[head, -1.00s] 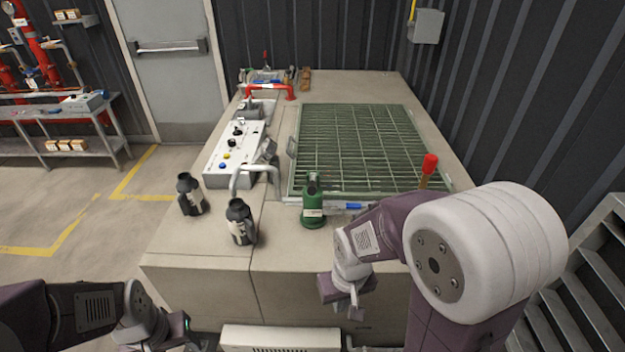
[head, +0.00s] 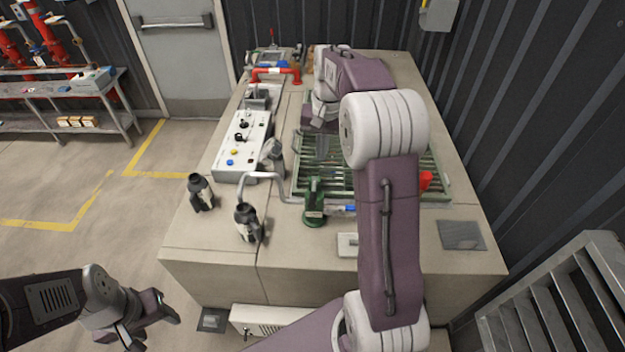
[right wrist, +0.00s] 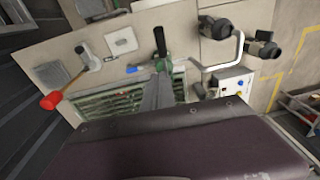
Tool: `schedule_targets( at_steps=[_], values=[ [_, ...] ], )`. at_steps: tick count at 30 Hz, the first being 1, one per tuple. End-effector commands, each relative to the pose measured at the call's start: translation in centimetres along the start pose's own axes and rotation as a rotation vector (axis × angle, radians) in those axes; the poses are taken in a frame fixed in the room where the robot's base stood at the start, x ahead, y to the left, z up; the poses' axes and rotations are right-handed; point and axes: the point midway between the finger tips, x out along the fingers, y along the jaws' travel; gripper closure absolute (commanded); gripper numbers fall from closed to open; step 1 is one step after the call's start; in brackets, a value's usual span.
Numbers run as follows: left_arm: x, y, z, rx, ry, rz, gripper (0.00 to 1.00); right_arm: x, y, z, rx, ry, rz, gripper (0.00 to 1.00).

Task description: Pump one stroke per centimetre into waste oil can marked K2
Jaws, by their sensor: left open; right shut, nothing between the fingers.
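Two dark-topped cans with pale labels stand upright at the bench's left front: one further left (head: 201,192), one nearer (head: 248,223). They also show in the right wrist view (right wrist: 214,27) (right wrist: 262,47). I cannot read K2 on either. A green pump-like body (head: 314,204) stands right of them, by a bent grey pipe (head: 262,176). A red-ended handle (head: 426,181) is partly behind my right arm; its red end shows in the right wrist view (right wrist: 51,100). My right gripper (head: 322,147) is shut and empty above the grating. My left gripper (head: 150,322) is open, low in front of the bench.
The green grating (head: 435,178) is partly hidden by my right arm. A control box (head: 243,147) with knobs and buttons lies left of it, and a red pipe (head: 275,72) behind. A pale plate (head: 347,245) and dark plate (head: 461,235) lie in front. Metal steps (head: 560,295) stand right.

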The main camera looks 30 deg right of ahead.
Motion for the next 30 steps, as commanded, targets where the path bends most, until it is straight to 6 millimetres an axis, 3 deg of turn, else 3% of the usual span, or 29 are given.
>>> schedule_targets(
  at_steps=[8, 22, 30],
  values=[
    [0.0, 0.0, 0.0, 0.0, 0.0, 0.0, 0.44, 0.7, 0.0, 0.1, -0.002, -0.002, 0.0, 1.0],
    [-1.6, 0.0, -0.2, 0.0, 0.0, 0.0, 0.44, 10.1, -0.1, 0.1, -0.003, -0.004, 0.001, 1.0],
    [-2.6, 0.1, -0.3, 0.0, 0.0, 0.0, 0.44, 13.0, -0.6, 2.0, -0.003, -0.002, 0.001, 1.0]
  ],
)
